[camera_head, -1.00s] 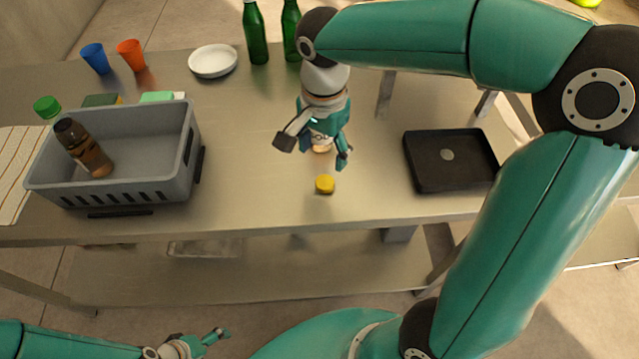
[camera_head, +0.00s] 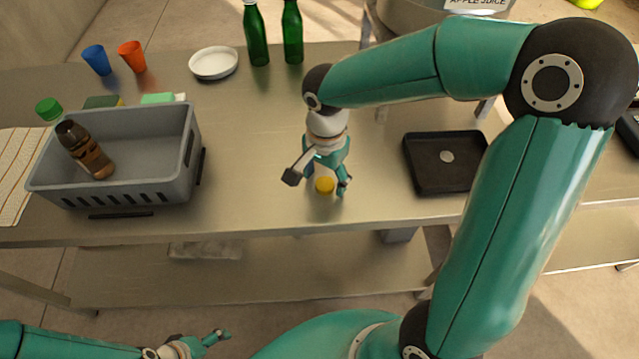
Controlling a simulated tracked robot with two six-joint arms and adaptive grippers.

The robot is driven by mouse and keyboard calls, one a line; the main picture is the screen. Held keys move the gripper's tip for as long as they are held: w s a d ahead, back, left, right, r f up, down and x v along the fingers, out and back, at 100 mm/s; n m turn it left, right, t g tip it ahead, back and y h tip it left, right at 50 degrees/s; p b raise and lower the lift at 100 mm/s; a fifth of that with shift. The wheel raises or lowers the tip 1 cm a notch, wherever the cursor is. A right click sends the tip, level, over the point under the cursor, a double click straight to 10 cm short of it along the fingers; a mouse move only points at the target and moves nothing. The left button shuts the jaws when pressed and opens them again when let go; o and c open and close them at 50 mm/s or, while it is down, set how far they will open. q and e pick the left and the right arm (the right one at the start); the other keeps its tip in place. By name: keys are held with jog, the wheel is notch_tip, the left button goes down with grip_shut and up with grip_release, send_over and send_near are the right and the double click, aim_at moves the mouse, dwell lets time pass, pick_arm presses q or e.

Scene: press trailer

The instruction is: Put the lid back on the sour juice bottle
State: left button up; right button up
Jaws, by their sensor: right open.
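The yellow lid (camera_head: 325,185) lies on the steel table near its front edge, partly covered by my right gripper. My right gripper (camera_head: 317,182) points down over it, open, with one finger to the left of the lid and one to the right. I cannot tell whether the fingers touch it. I cannot identify the sour juice bottle; a brown bottle with a dark cap (camera_head: 92,158) leans in the grey crate (camera_head: 125,186). My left gripper (camera_head: 212,340) is low at the bottom, away from the table, too unclear to tell its opening.
A black tray (camera_head: 425,178) holding a small round disc lies on the right. Two green bottles (camera_head: 256,38), a white plate (camera_head: 213,62) and blue and orange cups (camera_head: 96,60) stand at the back. A green-capped item (camera_head: 48,108) is behind the crate. The table between crate and gripper is clear.

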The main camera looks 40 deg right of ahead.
aim_at(324, 182)
jog(key=shift+f, duration=0.25)
jog(key=shift+c, duration=0.2)
jog(key=c, duration=0.8)
jog(key=shift+o, duration=0.2)
jog(key=shift+r, duration=0.1)
notch_tip(324, 182, up, 20)
jog(key=p, duration=0.1)
